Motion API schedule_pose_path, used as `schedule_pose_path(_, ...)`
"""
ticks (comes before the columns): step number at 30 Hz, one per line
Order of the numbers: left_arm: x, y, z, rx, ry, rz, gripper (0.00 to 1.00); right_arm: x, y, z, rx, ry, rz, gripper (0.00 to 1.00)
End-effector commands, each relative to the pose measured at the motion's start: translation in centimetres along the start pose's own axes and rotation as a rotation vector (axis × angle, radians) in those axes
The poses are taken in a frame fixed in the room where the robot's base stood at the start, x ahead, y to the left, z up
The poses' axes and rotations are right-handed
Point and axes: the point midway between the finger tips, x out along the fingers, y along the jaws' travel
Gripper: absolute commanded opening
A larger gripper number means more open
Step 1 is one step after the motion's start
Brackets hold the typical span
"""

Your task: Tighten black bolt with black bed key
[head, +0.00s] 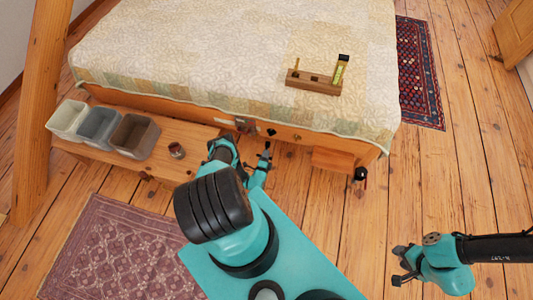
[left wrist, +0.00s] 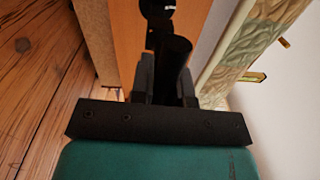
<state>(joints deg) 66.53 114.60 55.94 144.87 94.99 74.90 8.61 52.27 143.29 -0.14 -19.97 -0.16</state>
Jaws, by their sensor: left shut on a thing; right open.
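My left gripper (head: 264,157) is at the bed's front rail and shut on the black bed key, a dark cylinder between its fingers in the left wrist view (left wrist: 173,58). Beyond the key, a dark rounded shape (left wrist: 157,12) lies against the orange rail. It looks like the black bolt, but I cannot tell whether the key is seated on it. In the head view, a small black bolt head (head: 271,132) shows on the rail just above the gripper. My right gripper (head: 400,266) is open and empty over the floor at lower right.
A wooden holder (head: 313,82) with a level stands on the bed.

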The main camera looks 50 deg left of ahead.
Motion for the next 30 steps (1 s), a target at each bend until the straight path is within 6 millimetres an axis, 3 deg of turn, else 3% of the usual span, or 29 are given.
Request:
schedule_pose_path(18,-2.3,-0.1,0.0,0.000,0.000,0.000,0.00,0.0,0.0,0.0,0.000,0.000,0.000,0.43)
schedule_pose_path(30,-2.5,-0.1,0.0,0.000,0.000,-0.001,0.00,0.0,0.0,0.0,0.000,0.000,0.000,0.43)
